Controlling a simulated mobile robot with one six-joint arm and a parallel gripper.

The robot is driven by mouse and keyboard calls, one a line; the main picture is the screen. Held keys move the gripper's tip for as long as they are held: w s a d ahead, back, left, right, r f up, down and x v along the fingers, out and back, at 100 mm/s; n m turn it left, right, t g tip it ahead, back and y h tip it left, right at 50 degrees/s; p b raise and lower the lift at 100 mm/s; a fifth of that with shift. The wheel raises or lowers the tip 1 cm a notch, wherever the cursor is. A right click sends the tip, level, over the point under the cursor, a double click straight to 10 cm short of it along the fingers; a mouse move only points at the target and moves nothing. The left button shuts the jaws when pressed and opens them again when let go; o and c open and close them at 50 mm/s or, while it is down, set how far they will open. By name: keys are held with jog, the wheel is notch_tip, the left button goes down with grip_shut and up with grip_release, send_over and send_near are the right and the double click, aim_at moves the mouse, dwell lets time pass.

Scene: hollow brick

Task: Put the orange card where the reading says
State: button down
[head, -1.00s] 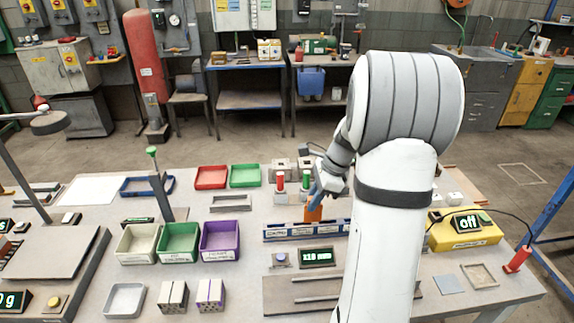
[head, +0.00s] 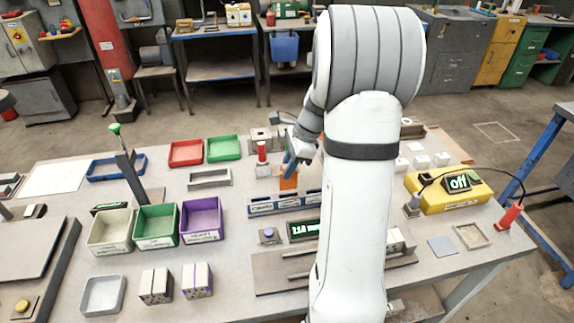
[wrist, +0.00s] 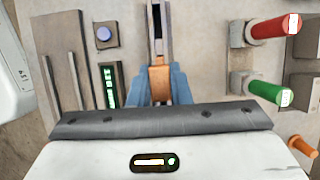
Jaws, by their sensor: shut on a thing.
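The orange card (head: 288,182) hangs from my gripper (head: 291,163), which is shut on it. In the wrist view, the card (wrist: 159,80) sits between the blue fingers (wrist: 158,90). The card is just behind a low blue rack (head: 259,209) with white labels along its front; contact cannot be told. The labels are too small to read surely. A dark display (head: 303,230) in front of the rack shows green characters that look like "218 mm", partly cut by my arm. A blue button (head: 269,235) is left of the display.
Cream, green (head: 156,225) and purple (head: 201,220) bins stand to the left. A red-topped post (head: 262,152) stands behind the card. In the wrist view, red (wrist: 270,27) and green (wrist: 270,92) posts are beside the gripper. A yellow unit (head: 462,190) reading "off" is right.

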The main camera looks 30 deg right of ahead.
aim_at(288, 183)
jog(key=shift+f, duration=0.5)
jog(key=shift+s+f, duration=0.15)
jog(key=shift+f, duration=0.3)
jog(key=shift+f+b, duration=1.4)
jog(key=shift+f, duration=0.85)
dwell(1.1)
jog(key=c, duration=1.3)
grip_release()
jog(key=shift+o, duration=0.2)
jog(key=v, duration=0.7)
jog(key=shift+d+r, duration=0.2)
jog(key=shift+r, duration=0.15)
